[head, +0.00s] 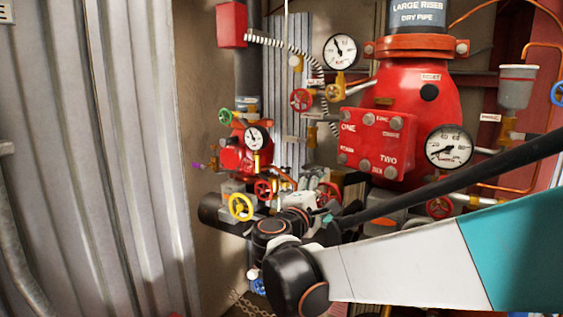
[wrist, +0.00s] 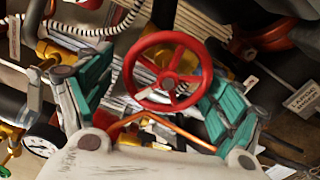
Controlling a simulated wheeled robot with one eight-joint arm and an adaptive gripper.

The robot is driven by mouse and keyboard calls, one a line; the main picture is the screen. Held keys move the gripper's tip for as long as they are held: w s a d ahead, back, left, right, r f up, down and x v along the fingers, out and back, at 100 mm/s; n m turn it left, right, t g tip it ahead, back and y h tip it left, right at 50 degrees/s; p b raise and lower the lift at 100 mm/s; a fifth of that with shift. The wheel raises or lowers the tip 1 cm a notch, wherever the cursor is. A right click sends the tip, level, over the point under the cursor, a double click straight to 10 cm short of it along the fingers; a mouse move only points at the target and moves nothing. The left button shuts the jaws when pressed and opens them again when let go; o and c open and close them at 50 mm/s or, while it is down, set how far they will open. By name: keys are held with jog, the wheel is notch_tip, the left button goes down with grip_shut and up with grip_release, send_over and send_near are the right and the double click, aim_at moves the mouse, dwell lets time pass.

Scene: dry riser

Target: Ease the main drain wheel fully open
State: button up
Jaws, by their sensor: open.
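In the wrist view, a red five-spoked handwheel (wrist: 168,72) fills the middle, tilted toward me. My gripper (wrist: 160,72) is open, with one teal-padded finger on each side of the wheel. Gaps to the rim look small; I cannot tell whether either finger touches it. No label on this wheel is readable, so I cannot confirm it is the main drain wheel. In the head view, my gripper is small among the lower pipework and partly hidden by my arm.
The red dry-pipe valve body (head: 412,110) and a gauge (head: 450,147) stand right. A yellow wheel (head: 240,206) and a red wheel (head: 263,190) sit close by. In the wrist view, an orange tube (wrist: 165,124) crosses below the wheel and a label plate (wrist: 302,100) hangs right.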

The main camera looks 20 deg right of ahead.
jog(key=v, duration=1.1)
jog(key=shift+s+a, duration=0.2)
jog(key=shift+a, duration=0.15)
